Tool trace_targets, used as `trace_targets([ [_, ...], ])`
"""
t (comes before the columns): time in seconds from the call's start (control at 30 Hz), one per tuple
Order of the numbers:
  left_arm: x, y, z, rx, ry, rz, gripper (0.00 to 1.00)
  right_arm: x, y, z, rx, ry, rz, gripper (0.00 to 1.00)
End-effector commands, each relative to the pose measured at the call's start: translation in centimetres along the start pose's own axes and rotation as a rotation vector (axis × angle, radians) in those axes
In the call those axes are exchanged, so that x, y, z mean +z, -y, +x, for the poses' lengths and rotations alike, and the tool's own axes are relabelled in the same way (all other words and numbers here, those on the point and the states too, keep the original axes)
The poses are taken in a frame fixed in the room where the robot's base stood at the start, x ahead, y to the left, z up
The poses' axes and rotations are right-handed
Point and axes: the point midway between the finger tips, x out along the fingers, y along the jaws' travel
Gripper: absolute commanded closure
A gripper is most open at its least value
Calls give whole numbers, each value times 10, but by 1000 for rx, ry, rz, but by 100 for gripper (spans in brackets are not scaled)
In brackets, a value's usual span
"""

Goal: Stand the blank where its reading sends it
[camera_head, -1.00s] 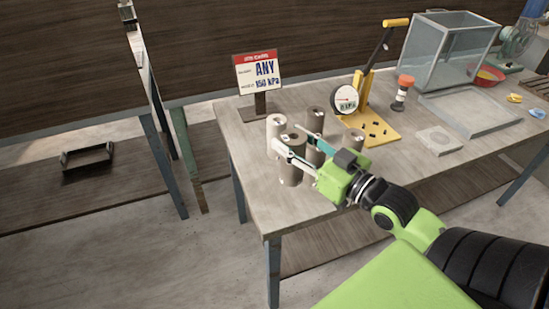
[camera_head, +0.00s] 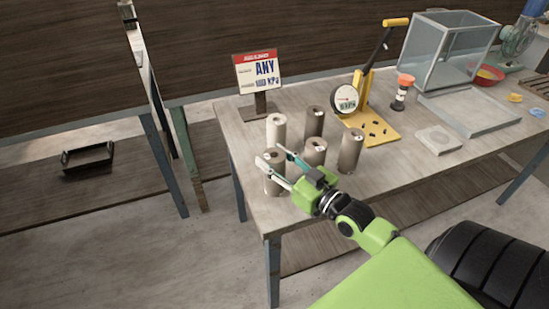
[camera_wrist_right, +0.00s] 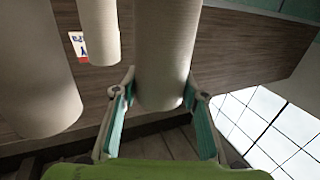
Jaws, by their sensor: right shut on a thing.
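My right gripper (camera_head: 269,156) is shut on a grey-brown cylindrical blank (camera_head: 275,186) at the front left of the table. The held blank is upright; whether its base touches the table is not clear. In the right wrist view the same blank (camera_wrist_right: 165,50) stands between the two teal-padded fingers. Other blanks stand apart nearby: a pale one (camera_head: 276,133) behind, a dark one (camera_head: 314,122) at the back, one (camera_head: 314,153) in the middle and one (camera_head: 350,152) at right. A yellow lever tester with a round gauge (camera_head: 345,99) stands behind; its reading is too blurred. My left gripper is out of view.
An orange-topped tool (camera_head: 403,92), a glass box (camera_head: 447,52), a grey slab (camera_head: 470,112) and a small square block (camera_head: 438,140) occupy the right. The table's left edge is close to the held blank.

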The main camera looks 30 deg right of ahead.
Motion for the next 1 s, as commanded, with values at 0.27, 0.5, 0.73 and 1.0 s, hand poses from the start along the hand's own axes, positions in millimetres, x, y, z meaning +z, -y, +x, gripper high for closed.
trace_targets([
  [0.27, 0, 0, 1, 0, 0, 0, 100, 2, 0, 0, 0, 1, 1, 43],
  [0.5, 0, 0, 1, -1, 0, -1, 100, 2, 0, 0, 0, 1, 1, 43],
  [0.73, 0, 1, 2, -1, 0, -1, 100, 1, 0, -7, 0, 3, 1, 43],
  [1.0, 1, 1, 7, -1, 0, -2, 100, 3, 0, -44, 1, 5, 1, 43],
])
